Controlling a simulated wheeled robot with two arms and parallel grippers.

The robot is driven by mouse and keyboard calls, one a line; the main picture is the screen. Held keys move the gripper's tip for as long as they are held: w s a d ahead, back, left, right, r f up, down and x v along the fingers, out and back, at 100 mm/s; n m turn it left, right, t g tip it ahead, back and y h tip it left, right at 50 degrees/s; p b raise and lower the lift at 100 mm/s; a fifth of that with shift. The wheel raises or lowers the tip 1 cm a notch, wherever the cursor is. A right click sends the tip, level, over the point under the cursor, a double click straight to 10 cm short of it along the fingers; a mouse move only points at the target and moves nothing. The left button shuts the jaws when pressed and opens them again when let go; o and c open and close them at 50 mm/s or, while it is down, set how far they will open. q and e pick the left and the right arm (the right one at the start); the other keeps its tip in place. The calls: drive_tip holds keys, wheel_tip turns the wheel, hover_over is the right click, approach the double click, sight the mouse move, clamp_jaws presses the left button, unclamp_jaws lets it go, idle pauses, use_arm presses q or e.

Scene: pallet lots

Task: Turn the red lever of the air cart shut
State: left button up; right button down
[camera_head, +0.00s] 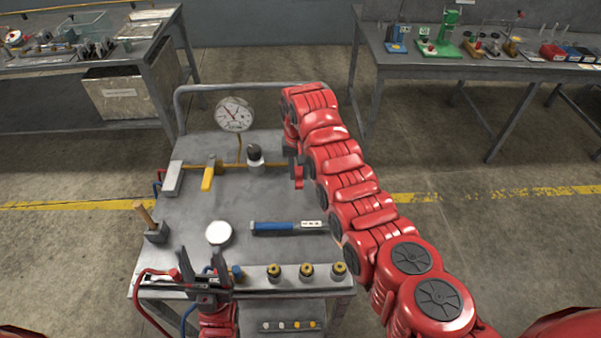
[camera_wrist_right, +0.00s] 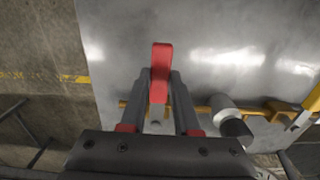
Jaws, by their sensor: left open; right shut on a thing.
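The air cart (camera_head: 190,215) stands in front of me with a grey top. Its red lever (camera_head: 299,183) is at the right end of the yellow pipe (camera_head: 268,164), mostly hidden by my right arm. In the right wrist view the red lever (camera_wrist_right: 161,60) lies between the two fingers of my right gripper (camera_wrist_right: 158,88), which is shut on it. The lever points across the pipe's line there. My right gripper (camera_head: 294,162) also shows in the head view, partly hidden. My left gripper (camera_head: 204,262) is open and empty over the cart's near edge.
A yellow lever (camera_head: 208,176), a pressure gauge (camera_head: 234,115) and a black-topped fitting (camera_head: 255,156) stand on the cart. A blue-handled tool (camera_head: 275,227) and a white round cap (camera_head: 219,233) lie nearer me. Brass fittings (camera_head: 306,270) line the near edge. Benches (camera_head: 470,68) stand behind.

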sight(298, 175)
idle(0.3)
drive_tip(key=c, duration=0.6)
unclamp_jaws()
drive_tip(key=shift+a, duration=0.1)
drive_tip(key=shift+c, duration=0.2)
drive_tip(key=shift+r, duration=0.25)
wheel_tip(298, 175, up, 17)
drive_tip(key=b, duration=0.1)
drive_tip(key=shift+f, duration=0.1)
